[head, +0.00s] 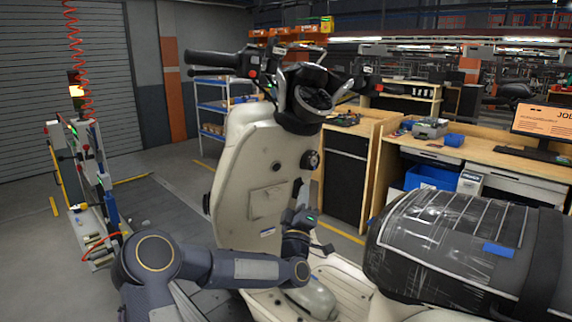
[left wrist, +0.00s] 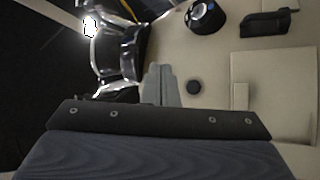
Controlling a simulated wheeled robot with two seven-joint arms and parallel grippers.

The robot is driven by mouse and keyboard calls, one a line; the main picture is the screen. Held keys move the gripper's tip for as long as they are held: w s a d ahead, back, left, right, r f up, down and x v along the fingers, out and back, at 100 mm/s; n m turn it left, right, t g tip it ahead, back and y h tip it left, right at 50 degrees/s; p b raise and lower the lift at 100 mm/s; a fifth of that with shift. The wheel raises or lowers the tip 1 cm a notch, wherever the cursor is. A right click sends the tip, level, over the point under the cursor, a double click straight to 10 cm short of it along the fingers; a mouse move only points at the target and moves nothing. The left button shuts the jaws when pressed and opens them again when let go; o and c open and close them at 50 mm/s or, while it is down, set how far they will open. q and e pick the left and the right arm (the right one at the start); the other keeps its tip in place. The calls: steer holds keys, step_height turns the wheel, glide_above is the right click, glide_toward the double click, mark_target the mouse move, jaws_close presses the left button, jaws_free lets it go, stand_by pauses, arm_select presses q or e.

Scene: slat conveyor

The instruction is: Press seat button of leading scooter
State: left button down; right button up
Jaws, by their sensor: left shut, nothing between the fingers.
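A cream scooter (head: 258,170) stands in front of me, with its handlebar and dark instrument cluster at the top. A round dark knob (head: 309,160) sits on its inner front panel; a round dark knob with a bright ring also shows in the left wrist view (left wrist: 205,16). Which control is the seat button, I cannot tell. The dark wrapped seat (head: 450,245) is at the right. My left gripper (head: 298,214) is below the knob, close to the panel. Its grey fingers are together and empty in the left wrist view (left wrist: 160,84). My right gripper is out of view.
A workbench (head: 425,148) with a monitor and a blue bin stands behind the seat. A blue shelf rack (head: 213,108) stands behind the scooter. A tool stand (head: 95,190) with a red coiled hose is at the left. Floor between stand and scooter looks clear.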

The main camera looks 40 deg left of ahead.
mark_target(276, 166)
arm_select(q)
steer(key=shift+s+a+n+y, duration=0.1)
steer(key=shift+a+n+y, duration=0.3)
steer(key=shift+n+y, duration=0.15)
steer(key=shift+r, duration=0.1)
steer(key=shift+w+a+r+p, duration=0.3)
steer(key=shift+w+a+p, duration=0.1)
steer(key=shift+a, duration=1)
steer(key=shift+w+a+r+p, duration=0.25)
steer(key=shift+w+a+p, duration=0.15)
steer(key=shift+a, duration=0.95)
steer(key=shift+w+a+r+p, duration=0.3)
steer(key=shift+a+p, duration=0.1)
steer(key=shift+a, duration=1)
